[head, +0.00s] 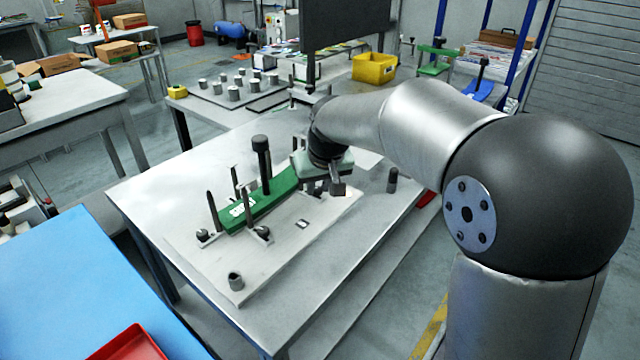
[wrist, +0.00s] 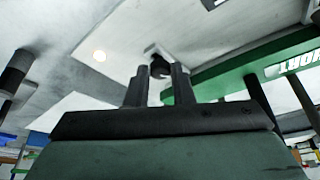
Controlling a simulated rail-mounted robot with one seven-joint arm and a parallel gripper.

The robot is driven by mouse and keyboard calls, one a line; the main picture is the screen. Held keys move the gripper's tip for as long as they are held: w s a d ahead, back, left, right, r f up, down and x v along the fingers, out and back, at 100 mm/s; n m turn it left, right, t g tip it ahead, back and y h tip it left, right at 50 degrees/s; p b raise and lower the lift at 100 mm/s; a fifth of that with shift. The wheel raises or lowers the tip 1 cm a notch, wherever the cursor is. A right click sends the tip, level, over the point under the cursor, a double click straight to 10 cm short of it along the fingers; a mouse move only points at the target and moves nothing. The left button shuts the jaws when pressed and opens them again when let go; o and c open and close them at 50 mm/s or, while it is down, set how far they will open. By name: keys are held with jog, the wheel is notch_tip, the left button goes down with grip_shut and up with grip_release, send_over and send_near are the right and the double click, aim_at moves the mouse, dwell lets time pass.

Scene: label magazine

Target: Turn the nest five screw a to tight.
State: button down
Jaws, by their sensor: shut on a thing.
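My gripper (head: 337,190) is low over the far right end of the light base plate (head: 205,262), beside the green labelled bar (head: 268,200). In the wrist view its two fingers (wrist: 160,88) stand around a dark screw knob (wrist: 160,66) and are shut on it. My gripper and arm hide this screw in the head view, and no nest number can be read. Two other dark screws, a left one (head: 203,235) and a right one (head: 264,232), sit at the near end of the green bar. The screw's tightness cannot be told.
Thin dark posts (head: 213,212) and a tall black-topped post (head: 262,165) rise around the green bar. A short cylinder (head: 236,281) stands on the plate's near corner. A dark peg (head: 392,180) stands at the right. The table's left part (head: 160,195) is clear.

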jog(key=shift+a+m+h+b, duration=0.15)
jog(key=shift+m+h, duration=0.2)
jog(key=shift+m, duration=0.7)
jog(key=shift+a+m+h+b, duration=0.15)
jog(key=shift+m+h, duration=0.2)
jog(key=shift+m, duration=0.7)
jog(key=shift+d, duration=0.1)
jog(key=c, duration=1.3)
grip_release()
jog(key=shift+o, duration=0.2)
jog(key=shift+s, duration=0.1)
jog(key=p+v, duration=0.1)
jog(key=v, duration=1.6)
jog(key=shift+r, duration=0.15)
jog(key=shift+s, duration=0.15)
